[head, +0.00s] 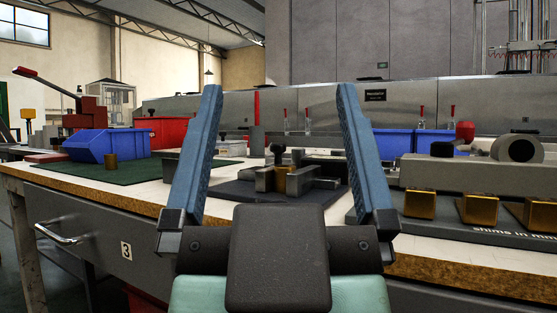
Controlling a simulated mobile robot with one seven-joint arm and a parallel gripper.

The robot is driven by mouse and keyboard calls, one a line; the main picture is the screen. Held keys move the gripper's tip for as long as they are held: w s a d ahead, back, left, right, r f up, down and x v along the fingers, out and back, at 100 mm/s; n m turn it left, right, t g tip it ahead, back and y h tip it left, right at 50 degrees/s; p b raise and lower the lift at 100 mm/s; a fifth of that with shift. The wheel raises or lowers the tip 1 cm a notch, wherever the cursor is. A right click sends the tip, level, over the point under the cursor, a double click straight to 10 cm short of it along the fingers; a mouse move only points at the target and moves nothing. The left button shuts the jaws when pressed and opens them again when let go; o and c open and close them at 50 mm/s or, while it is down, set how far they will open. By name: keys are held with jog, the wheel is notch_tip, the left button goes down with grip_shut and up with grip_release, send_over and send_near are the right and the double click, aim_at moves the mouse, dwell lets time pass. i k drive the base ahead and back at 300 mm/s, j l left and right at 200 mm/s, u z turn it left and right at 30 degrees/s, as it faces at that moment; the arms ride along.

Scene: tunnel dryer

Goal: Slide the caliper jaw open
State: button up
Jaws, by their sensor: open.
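My gripper (280,90) points away from me with its two blue ribbed fingers wide apart and nothing between them. Beyond it, framed between the fingers, a grey metal caliper-like device (265,179) lies on a dark mat (245,190) on the bench. It has upright blocks and dark knobs on top. A brass-coloured piece (293,182) sits among the blocks. I cannot tell which block is the sliding jaw, or whether the brass piece touches it. The right finger may hide part of the device's right side. My gripper appears apart from the device.
The bench (95,193) has a wooden front edge and a drawer (85,240) marked 3. A blue bin (97,146) stands on a green mat at left, near a red lever press (88,112). At right, a grey shim tray (470,225) holds brass blocks (420,204).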

aim_at(271, 165)
jog(key=j+z, duration=0.35)
jog(key=j, duration=0.2)
jog(key=j+z, duration=0.3)
jog(key=j, duration=0.25)
jog(key=j+z, duration=0.3)
jog(key=j, duration=0.15)
jog(key=j+z, duration=0.25)
jog(key=j, duration=0.15)
jog(key=l+u, duration=0.35)
jog(key=l, duration=0.25)
jog(key=l+u, duration=0.4)
jog(key=l, duration=0.2)
jog(key=k, duration=0.05)
